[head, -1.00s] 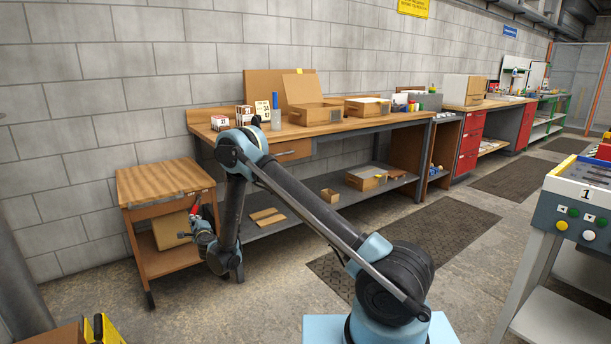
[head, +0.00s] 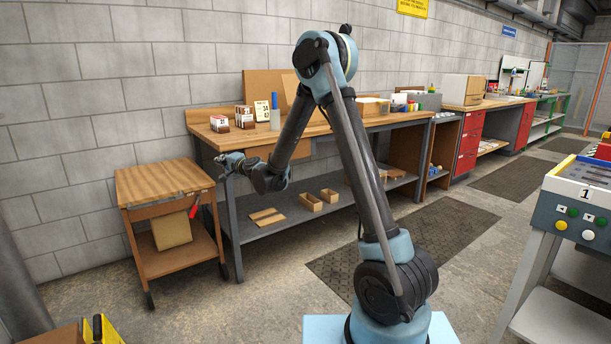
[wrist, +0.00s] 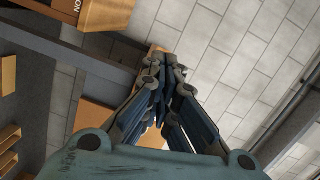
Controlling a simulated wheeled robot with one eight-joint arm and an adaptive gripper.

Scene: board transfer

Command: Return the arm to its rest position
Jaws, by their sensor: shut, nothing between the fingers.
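My arm (head: 352,140) is raised in the head view, with its elbow high in front of the workbench and its forearm sloping down to the left. My gripper (head: 222,166) points left, between the small wooden trolley and the bench's left end. In the wrist view my gripper (wrist: 162,75) has its fingers together and nothing shows between them. The floor end of what lies directly behind the fingers is partly hidden by them.
The wooden trolley (head: 165,178) stands left of my gripper, with a box on its lower shelf. The workbench (head: 205,126) bears cards and boxes; small trays lie on its lower shelf (head: 260,232). A control console (head: 575,205) stands at right. Open floor lies in front.

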